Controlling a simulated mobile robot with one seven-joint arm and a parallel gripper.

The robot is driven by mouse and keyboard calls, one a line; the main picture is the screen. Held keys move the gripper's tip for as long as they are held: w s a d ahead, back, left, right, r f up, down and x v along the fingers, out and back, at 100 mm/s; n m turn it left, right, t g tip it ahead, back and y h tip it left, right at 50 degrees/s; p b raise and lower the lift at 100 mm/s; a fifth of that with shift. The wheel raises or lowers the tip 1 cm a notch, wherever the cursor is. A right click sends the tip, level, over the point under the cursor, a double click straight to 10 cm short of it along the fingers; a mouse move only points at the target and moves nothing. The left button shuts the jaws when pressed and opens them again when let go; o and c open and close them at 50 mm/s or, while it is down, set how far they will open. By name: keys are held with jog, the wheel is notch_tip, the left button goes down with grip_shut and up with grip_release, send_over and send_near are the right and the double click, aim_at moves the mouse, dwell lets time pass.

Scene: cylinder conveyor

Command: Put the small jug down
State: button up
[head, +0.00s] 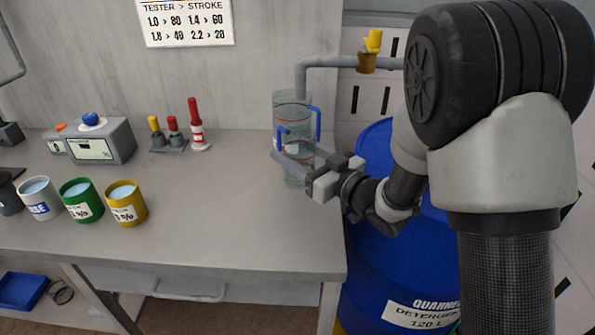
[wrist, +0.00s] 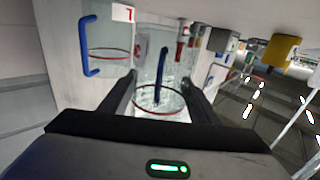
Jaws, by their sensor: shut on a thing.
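The small jug (head: 295,179) is clear, with a blue handle and a red line, near the right end of the bench in the head view. My gripper (head: 300,163) is shut around its body, with a finger on either side.
A pipe with a yellow tap (head: 372,46) runs above the rear jug. Red and yellow-topped testers (head: 198,125) and a grey meter (head: 103,143) stand farther left. Several cups, including a yellow one (head: 126,212), stand front left. A blue drum (head: 405,262) is beside the bench. The bench (head: 235,205) is clear in the middle.

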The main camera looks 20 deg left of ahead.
jog(key=shift+f+b, duration=0.45)
jog(key=shift+f, duration=1.4)
jog(key=shift+f, duration=0.25)
jog(key=o, duration=1.2)
jog(key=shift+c, duration=0.2)
jog(key=shift+r, duration=0.2)
jog(key=shift+d, duration=0.3)
jog(key=v, duration=1.1)
jog(key=shift+s+d+p, duration=0.15)
jog(key=shift+s+p, duration=0.15)
jog(key=shift+p, duration=0.1)
